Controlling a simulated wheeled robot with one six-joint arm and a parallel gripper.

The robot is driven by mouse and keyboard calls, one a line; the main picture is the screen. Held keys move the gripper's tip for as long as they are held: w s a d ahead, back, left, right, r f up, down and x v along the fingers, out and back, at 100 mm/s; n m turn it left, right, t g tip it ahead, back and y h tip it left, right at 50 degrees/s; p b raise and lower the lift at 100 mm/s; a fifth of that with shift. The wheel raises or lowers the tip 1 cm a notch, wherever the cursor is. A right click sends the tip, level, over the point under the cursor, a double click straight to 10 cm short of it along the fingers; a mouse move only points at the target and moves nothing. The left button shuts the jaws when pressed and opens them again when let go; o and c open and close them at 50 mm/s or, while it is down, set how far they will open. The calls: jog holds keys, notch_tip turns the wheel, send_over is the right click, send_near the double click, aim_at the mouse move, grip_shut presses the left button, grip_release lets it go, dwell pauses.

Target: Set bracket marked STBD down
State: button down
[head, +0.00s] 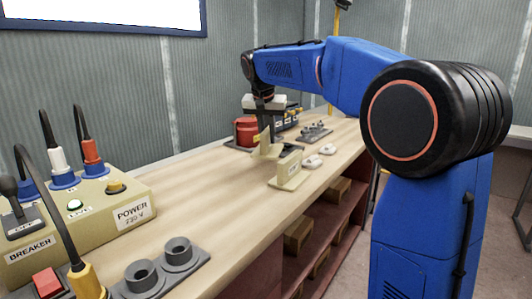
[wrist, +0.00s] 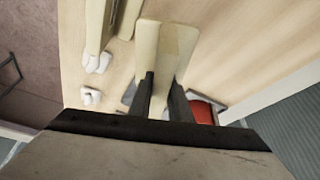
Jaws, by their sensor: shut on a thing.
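My gripper (head: 264,117) is above the workbench (head: 215,178), shut on a beige bracket (head: 268,149). In the wrist view the dark fingers of my gripper (wrist: 162,95) lie on both sides of the held bracket (wrist: 168,50). The bracket looks upright, its base low over the bench; I cannot tell whether it touches. No marking can be read on it. A second beige bracket (head: 289,170) with a small label stands on the bench, nearer the front edge. It also shows at the upper left of the wrist view (wrist: 97,28); its label is too small to read.
Small white pieces (head: 314,160) lie just right of the second bracket. A red container (head: 245,131) and a grey holder with pegs (head: 315,133) stand behind. A power box (head: 75,215) and grey round sockets (head: 160,266) occupy the near left. The bench middle is clear.

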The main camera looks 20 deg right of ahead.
aim_at(268, 151)
jog(key=shift+x, duration=0.8)
jog(key=shift+a+f, duration=0.1)
jog(key=shift+f, duration=2)
jog(key=shift+f, duration=0.1)
jog(key=c, duration=1.6)
grip_release()
jog(key=shift+c, duration=0.2)
